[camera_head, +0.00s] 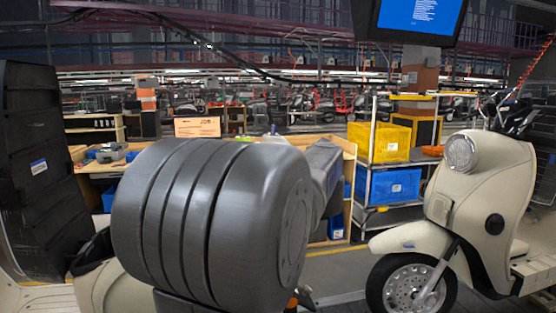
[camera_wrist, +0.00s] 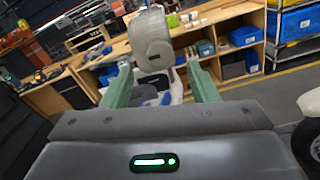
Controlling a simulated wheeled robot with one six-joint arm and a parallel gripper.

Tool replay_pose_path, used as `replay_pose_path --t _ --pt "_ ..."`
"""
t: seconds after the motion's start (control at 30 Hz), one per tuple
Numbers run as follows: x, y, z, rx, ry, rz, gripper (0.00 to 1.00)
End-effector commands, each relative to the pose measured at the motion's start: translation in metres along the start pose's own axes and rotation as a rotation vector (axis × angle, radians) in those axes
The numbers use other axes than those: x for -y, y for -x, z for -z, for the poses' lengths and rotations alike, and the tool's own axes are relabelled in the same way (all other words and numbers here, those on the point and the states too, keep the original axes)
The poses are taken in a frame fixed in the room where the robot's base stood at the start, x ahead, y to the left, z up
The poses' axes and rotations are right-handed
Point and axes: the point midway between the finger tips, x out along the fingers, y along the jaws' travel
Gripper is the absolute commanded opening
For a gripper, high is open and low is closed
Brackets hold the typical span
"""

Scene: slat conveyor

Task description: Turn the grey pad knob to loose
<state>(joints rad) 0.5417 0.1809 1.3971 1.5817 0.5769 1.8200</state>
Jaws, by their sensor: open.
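I cannot make out the grey pad knob in either view. My gripper (camera_wrist: 160,75) shows in the wrist view with its two green fingers wide apart and nothing held between them. Beyond the gap between the fingers is a pale grey rounded body (camera_wrist: 153,42), apart from the fingers; I cannot tell whether it belongs to a scooter. In the head view my grey arm covers the middle of the picture and hides the gripper and what lies behind it.
A cream scooter (camera_head: 440,232) stands at the right. Behind it is a rack with a yellow bin (camera_head: 390,142) and a blue bin (camera_head: 395,186). A wooden workbench (camera_wrist: 115,58) runs along the back. A tall black panel (camera_head: 38,160) stands at the left, near another cream body (camera_head: 98,290).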

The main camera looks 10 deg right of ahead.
Motion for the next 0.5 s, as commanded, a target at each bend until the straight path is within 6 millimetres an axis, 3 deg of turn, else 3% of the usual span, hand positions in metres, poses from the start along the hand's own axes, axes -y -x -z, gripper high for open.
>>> replay_pose_path --t 0.2,0.5 --pt "0.000 -0.033 -0.001 -0.001 0.000 0.000 0.54" --pt "0.000 -0.047 0.000 0.000 0.000 0.001 0.54"
